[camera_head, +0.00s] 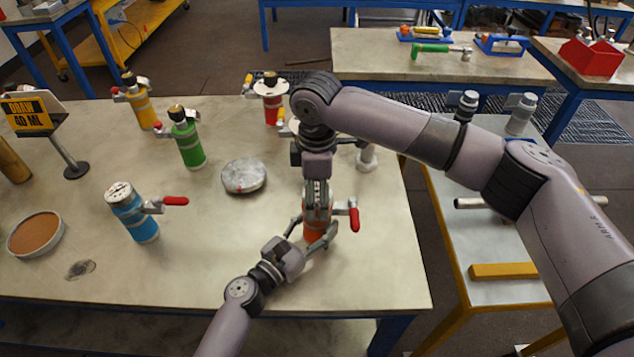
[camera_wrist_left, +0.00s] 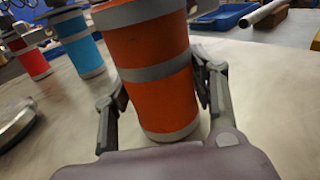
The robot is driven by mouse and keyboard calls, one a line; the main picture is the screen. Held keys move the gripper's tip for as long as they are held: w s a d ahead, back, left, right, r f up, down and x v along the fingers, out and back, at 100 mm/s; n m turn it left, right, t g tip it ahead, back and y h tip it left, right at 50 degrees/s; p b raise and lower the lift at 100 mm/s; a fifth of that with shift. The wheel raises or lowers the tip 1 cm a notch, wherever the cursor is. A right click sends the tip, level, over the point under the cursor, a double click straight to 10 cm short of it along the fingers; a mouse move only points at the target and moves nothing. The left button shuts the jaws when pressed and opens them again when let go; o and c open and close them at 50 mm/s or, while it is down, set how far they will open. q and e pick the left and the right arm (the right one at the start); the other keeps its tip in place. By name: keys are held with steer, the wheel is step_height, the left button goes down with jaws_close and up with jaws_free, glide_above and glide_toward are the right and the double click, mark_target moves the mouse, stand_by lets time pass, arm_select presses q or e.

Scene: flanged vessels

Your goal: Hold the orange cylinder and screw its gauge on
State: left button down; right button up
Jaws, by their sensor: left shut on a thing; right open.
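The orange cylinder (camera_head: 313,231) stands upright near the table's front right, with its red-handled lever (camera_head: 354,217) pointing right. My left gripper (camera_head: 311,243) is shut around its lower body. In the left wrist view the orange cylinder (camera_wrist_left: 160,95), with grey bands, sits between the left gripper's two fingers; its top is cut off by the frame. My right gripper (camera_head: 317,190) is open and points straight down at the top of the cylinder. It hides that top, and I cannot tell whether a gauge is between its fingers or on the cylinder.
A blue cylinder (camera_head: 135,215) stands left; green (camera_head: 188,145), yellow (camera_head: 140,105) and red (camera_head: 271,105) ones stand farther back. A round grey disc (camera_head: 244,170), a brown-filled dish (camera_head: 36,235) and a yellow sign (camera_head: 28,115) are on the table. The front middle is clear.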

steer(key=shift+f, duration=0.1)
steer(key=shift+c, duration=0.5)
steer(key=c, duration=1.1)
steer(key=o, duration=1.4)
steer(key=shift+c, duration=0.2)
step_height(320, 180, up, 12)
